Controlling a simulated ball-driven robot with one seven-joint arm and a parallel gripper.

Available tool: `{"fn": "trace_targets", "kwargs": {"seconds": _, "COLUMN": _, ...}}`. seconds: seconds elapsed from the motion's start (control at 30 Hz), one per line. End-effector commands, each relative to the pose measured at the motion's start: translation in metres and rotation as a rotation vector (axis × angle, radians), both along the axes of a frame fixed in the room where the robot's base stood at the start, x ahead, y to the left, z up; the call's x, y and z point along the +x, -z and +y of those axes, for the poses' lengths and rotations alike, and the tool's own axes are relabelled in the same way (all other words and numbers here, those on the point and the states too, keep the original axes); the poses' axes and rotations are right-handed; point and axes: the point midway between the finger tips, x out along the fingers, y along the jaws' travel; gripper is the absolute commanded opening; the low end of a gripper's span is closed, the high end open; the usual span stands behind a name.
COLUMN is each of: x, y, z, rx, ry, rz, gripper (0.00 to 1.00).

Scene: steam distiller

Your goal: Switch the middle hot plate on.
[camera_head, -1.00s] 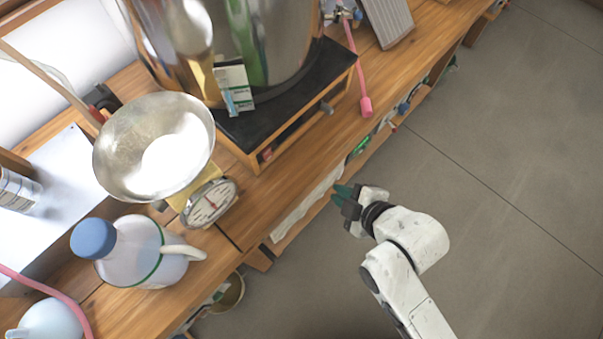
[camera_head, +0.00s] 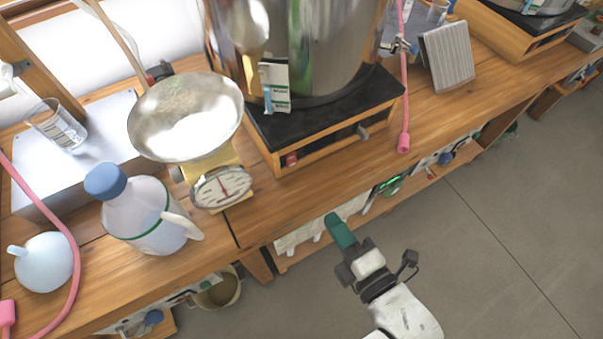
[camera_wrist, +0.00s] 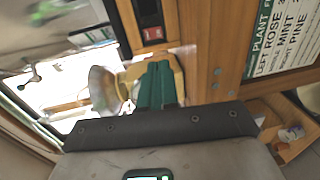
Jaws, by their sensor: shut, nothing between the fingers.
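A hot plate with a black top (camera_head: 275,125) and wooden front stands on the bench under a large shiny metal vessel (camera_head: 310,45). A small red switch (camera_head: 291,160) is at the left of its front, and a grey knob (camera_head: 363,132) is further right. I cannot tell the switch's position. A red switch also shows in the wrist view (camera_wrist: 152,34), beyond my fingers. My gripper (camera_head: 335,222) is shut and empty, its green fingers in front of and below the bench edge, apart from the hot plate. Part of another hot plate (camera_head: 520,42) shows at the upper right.
A kitchen scale (camera_head: 222,188) with a metal bowl (camera_head: 185,115) stands left of the hot plate, near a capped jug (camera_head: 145,215). A pink hose (camera_head: 404,100) hangs to the right. A printed plant sign (camera_wrist: 287,40) is at right in the wrist view. Open floor lies right.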

Motion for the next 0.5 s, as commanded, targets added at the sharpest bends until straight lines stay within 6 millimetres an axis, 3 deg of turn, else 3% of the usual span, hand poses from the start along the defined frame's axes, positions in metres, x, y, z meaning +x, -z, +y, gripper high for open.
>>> {"fn": "trace_targets", "kwargs": {"seconds": 0.17, "x": 0.009, "y": 0.0, "z": 0.006, "rx": 0.002, "ry": 0.001, "rz": 0.0, "gripper": 0.0}}
{"fn": "trace_targets", "kwargs": {"seconds": 0.5, "x": 0.057, "y": 0.006, "z": 0.038, "rx": 0.002, "ry": 0.002, "rz": 0.0, "gripper": 0.0}}
